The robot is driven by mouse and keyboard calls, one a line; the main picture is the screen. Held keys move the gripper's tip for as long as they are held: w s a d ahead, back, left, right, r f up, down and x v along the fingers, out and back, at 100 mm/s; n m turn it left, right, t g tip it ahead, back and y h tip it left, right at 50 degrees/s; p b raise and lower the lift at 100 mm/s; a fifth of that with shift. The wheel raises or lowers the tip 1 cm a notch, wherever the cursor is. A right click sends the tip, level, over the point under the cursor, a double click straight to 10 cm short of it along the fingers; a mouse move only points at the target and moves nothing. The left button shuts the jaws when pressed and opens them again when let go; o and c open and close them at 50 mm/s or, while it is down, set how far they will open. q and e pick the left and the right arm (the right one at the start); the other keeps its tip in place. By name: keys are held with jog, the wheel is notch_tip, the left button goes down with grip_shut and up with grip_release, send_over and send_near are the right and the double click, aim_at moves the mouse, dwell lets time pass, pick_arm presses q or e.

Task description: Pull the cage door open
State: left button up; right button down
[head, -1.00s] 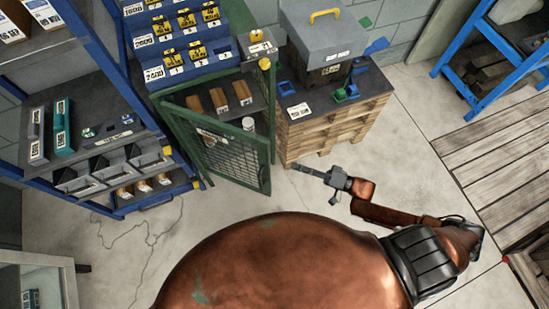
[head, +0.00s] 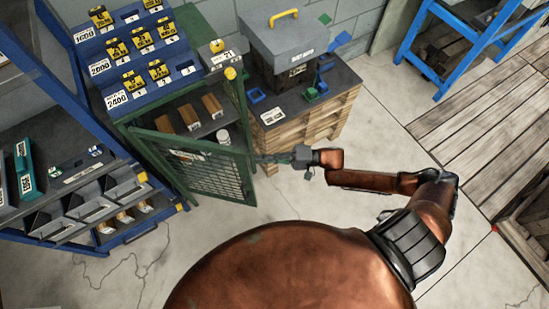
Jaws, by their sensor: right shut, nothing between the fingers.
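The green cage door (head: 205,175) with wire mesh stands partly open, swung out in front of the green cage (head: 243,105). Its left side is at the cage's front left, and its free edge is on the right. My right gripper (head: 262,158) is shut and empty. Its fingertips are at the free edge of the door, on the right side; I cannot tell whether they touch it. My left gripper is not in view.
Inside the cage are brown blocks (head: 190,117) and a white can (head: 223,137). A wooden crate stack (head: 310,122) with a grey box (head: 293,45) stands right of the cage. Blue shelving (head: 75,100) is at the left. Floor (head: 215,215) before the door is clear.

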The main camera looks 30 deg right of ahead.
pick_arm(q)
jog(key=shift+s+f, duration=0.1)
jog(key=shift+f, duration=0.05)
pick_arm(e)
jog(key=shift+s+a, duration=1.45)
jog(key=shift+a, duration=0.05)
